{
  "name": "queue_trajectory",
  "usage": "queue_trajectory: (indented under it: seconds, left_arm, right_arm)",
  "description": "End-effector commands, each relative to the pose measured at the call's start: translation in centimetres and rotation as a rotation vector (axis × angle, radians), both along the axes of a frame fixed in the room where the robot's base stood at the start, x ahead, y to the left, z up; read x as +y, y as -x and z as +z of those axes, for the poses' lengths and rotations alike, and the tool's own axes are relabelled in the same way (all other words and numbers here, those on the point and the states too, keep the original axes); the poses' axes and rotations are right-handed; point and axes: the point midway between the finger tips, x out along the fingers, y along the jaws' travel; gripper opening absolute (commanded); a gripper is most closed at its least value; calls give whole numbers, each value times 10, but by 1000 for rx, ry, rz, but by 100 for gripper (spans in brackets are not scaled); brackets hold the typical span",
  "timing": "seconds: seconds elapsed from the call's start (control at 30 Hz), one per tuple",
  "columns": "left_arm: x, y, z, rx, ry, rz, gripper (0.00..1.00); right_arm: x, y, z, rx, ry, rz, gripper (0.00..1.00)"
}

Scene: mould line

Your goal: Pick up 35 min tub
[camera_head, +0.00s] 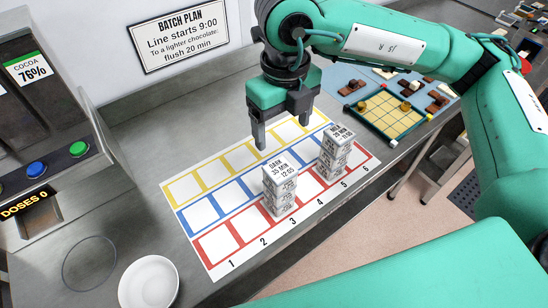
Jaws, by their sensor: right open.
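A grey-white stack of several tubs (281,190) stands on the numbered mat (197,246) in the red row near columns 3 and 4. Its top label reads like "DARK 35 MIN 12:05". A second similar stack (335,157) stands to its right near column 5; its small top label looks like "MILK" with about 20 min. My right gripper (283,133) is open and empty, pointing down. In the picture its fingertips are just above and behind the 35 min stack, apart from it. My left gripper is not in view.
A cocoa machine (38,95) with buttons stands at left, and a white bowl (148,283) sits at the front. The mat's left columns are empty. A batch plan sign (180,37) hangs behind.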

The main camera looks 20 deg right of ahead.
Motion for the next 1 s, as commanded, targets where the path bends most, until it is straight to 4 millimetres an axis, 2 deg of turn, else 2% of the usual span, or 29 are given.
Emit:
queue_trajectory:
  seconds: [0.13,0.3,0.4,0.57,0.77,1.0]
  left_arm:
    - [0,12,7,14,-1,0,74]
    - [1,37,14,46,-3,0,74]
    - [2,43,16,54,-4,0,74]
    - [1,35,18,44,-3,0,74]
    - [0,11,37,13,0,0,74]
    - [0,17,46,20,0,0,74]
  right_arm:
    - [-1,1,-23,5,3,1,78]
    - [0,2,-56,6,2,1,78]
    - [0,1,-71,4,1,0,78]
    - [0,1,-82,1,-1,1,78]
    - [3,1,-100,4,0,2,78]
    - [4,1,-131,3,0,0,78]
